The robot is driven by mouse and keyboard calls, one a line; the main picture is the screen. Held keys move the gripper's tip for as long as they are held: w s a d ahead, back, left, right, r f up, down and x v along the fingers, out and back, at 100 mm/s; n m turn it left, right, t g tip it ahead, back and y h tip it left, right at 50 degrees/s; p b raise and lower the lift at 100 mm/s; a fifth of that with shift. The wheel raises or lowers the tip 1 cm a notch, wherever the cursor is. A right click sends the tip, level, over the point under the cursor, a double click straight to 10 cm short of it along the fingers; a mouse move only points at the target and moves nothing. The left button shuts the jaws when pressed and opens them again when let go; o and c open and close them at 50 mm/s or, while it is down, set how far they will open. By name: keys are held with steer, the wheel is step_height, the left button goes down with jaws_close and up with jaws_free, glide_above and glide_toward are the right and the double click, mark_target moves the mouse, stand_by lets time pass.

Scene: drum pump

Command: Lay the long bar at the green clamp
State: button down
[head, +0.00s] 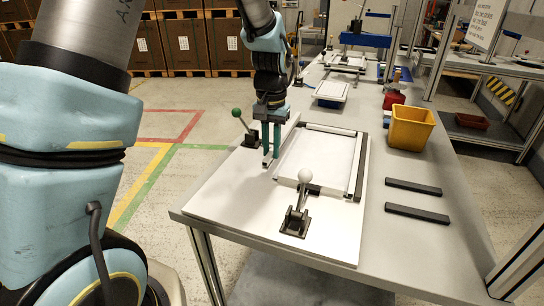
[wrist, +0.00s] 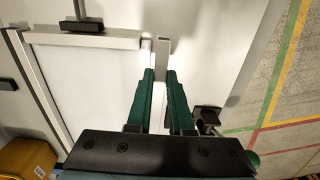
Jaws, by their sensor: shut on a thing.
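My gripper (head: 271,152) is shut on a grey long bar (wrist: 162,52) at the left side of the white panel frame. In the wrist view, the bar's end sticks out past the fingertips (wrist: 160,75); much of its length is hidden by the fingers. In the head view, the bar (head: 275,165) shows low, beside the fingers. I cannot tell whether it touches the board. The green clamp (head: 245,133), with a green ball on its raised lever, stands just left of my gripper. In the wrist view, the clamp (wrist: 207,117) is beside the right finger, partly hidden.
A white-knobbed clamp (head: 296,218) stands at the near side of the white board (head: 235,205). Another frame bar (head: 357,165) lies along the right side. Two dark bars (head: 415,187) and a yellow bin (head: 411,128) lie to the right. The board's near left corner is clear.

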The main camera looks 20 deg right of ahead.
steer(key=shift+f+p, duration=0.35)
steer(key=shift+f, duration=1.55)
steer(key=shift+f, duration=0.15)
steer(key=c, duration=0.8)
jaws_free()
step_height(320, 180, up, 12)
steer(key=shift+r+b, duration=0.15)
steer(key=shift+b, duration=0.8)
steer(key=s+a+f+n, duration=0.1)
steer(key=a+n, duration=0.1)
steer(key=a, duration=0.8)
steer(key=s+a+f+n+t, duration=0.1)
steer(key=a+f+n, duration=0.1)
steer(key=a, duration=0.8)
steer(key=s+a+f+n, duration=0.2)
steer(key=a+n, duration=0.1)
steer(key=a, duration=0.7)
steer(key=shift+a+f+t, duration=0.1)
steer(key=shift+t, duration=0.2)
